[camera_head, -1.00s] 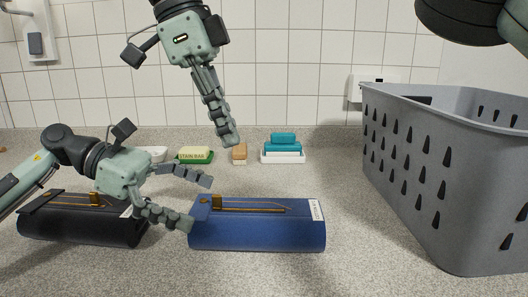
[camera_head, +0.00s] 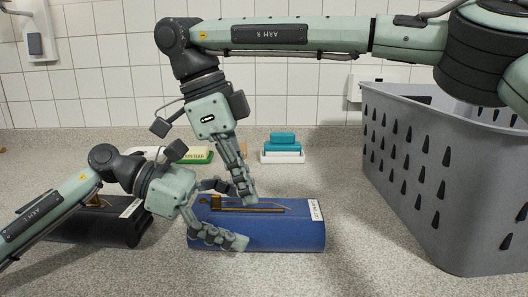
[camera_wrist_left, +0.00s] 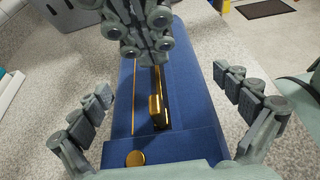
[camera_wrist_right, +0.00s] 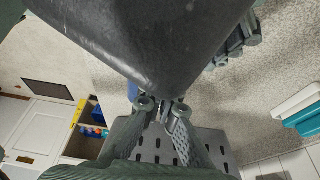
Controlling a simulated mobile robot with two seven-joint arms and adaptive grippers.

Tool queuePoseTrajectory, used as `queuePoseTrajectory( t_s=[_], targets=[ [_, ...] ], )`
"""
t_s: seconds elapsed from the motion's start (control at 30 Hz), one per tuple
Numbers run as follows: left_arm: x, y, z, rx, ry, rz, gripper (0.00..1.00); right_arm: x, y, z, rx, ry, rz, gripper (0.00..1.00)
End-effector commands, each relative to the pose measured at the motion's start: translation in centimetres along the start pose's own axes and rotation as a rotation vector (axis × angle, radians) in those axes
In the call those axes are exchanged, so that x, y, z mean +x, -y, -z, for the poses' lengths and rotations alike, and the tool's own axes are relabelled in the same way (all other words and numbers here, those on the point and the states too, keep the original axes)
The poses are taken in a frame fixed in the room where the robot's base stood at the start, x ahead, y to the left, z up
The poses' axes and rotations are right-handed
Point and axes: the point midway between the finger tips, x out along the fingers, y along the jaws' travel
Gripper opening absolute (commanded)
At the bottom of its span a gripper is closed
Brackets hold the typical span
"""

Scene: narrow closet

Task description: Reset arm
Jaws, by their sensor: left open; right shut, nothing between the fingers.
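The blue case (camera_head: 290,235) lies on the counter and carries a brass bar (camera_head: 265,210) along its top. In the left wrist view, a raised brass piece (camera_wrist_left: 157,112) and a round brass knob (camera_wrist_left: 136,158) show on it. My left gripper (camera_head: 228,214) is open, with its fingers on either side of the blue case's left part. My right gripper (camera_head: 248,198) is shut and empty, pointing down with its fingertips at the brass bar; I cannot tell whether they touch it. A black case (camera_head: 110,230) with a brass part lies at left, partly behind my left arm.
A grey perforated basket (camera_head: 450,190) stands at right, beneath my right arm. The counter in front of the blue case is clear.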

Motion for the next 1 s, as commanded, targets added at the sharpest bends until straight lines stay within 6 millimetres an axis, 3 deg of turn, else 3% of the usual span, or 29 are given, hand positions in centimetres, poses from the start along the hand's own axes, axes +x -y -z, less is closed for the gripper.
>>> queuePoseTrajectory(
  t_s=[0.2,0.8,1.0],
  targets=[
    [0.0,0.0,0.0,0.000,0.000,0.000,1.00,-1.4,-0.1,-3.2,-0.001,-0.001,0.004,0.00],
    [0.0,0.0,0.0,0.000,0.000,0.000,1.00,2.1,0.0,6.8,0.001,0.002,0.000,0.00],
    [0.0,0.0,0.0,0.000,0.000,0.000,1.00,2.3,0.0,8.6,-0.001,0.001,0.004,0.00]
  ],
)
